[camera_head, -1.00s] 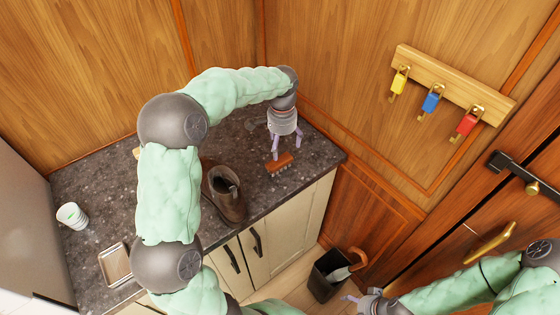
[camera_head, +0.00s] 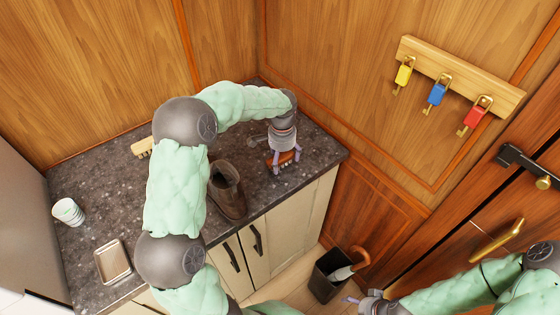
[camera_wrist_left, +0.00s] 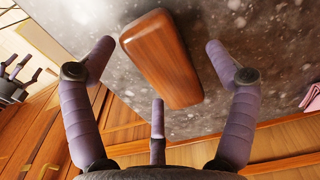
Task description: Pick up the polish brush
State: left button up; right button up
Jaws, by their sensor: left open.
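The polish brush (camera_head: 284,160), with a reddish-brown wooden back, lies on the dark speckled counter (camera_head: 310,172) near its right end. In the left wrist view the brush (camera_wrist_left: 163,60) shows as a wooden block, its bristles hidden. My left gripper (camera_head: 286,157) is open right over the brush. In the wrist view its fingers (camera_wrist_left: 158,55) stand on either side of the wood with visible gaps, and a third finger is below. My right gripper (camera_head: 362,299) is low by the cabinet, away from the counter; its spread, empty fingers also show in the wrist view (camera_wrist_left: 18,78).
A brown boot (camera_head: 228,192) stands left of the brush. A second brush (camera_head: 142,148) is partly behind my left arm. A cup (camera_head: 68,211) and metal tray (camera_head: 113,262) are at left.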

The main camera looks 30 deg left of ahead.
aim_at(282, 158)
pick_arm(q)
jog(key=c, duration=1.3)
jog(key=shift+r, duration=0.5)
notch_tip(282, 158, up, 2)
jog(key=shift+p, duration=0.4)
jog(key=s+d+r+p, duration=0.3)
jog(key=s+d+r, duration=0.6)
jog(key=s+r, duration=0.1)
jog(key=shift+s+d, duration=0.15)
jog(key=shift+d, duration=0.1)
